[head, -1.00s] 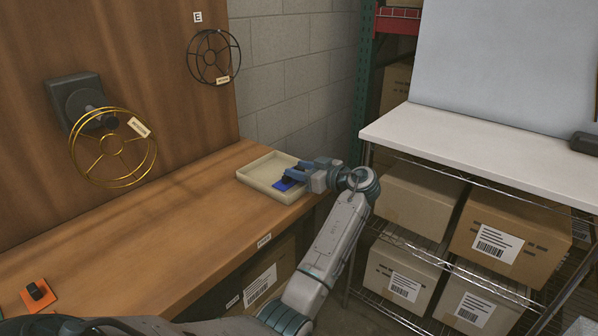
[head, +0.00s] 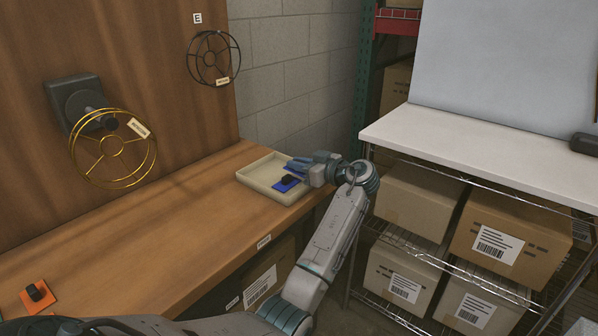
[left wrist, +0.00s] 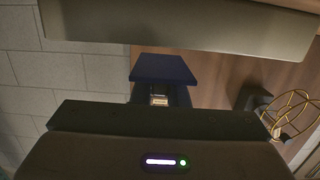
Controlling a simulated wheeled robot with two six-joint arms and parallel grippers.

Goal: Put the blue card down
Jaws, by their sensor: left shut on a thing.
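The blue card (head: 284,186) shows over the front right part of the shallow beige tray (head: 262,184) on the wooden bench. A small black block (head: 289,179) is on the card. My left gripper (head: 293,173) reaches in from the right side of the tray and is shut on the card's black block. In the left wrist view the card (left wrist: 163,68) is a dark blue square just ahead of the jaws, near a wide pale edge. I cannot tell whether the card touches the tray floor. My right gripper is not in view.
An orange card (head: 38,295) with a black block lies at the bench's near left. A gold wire spool (head: 113,148) hangs on a wall holder, and a black spool (head: 214,54) is farther back. A white-topped rack (head: 480,150) with cardboard boxes stands right.

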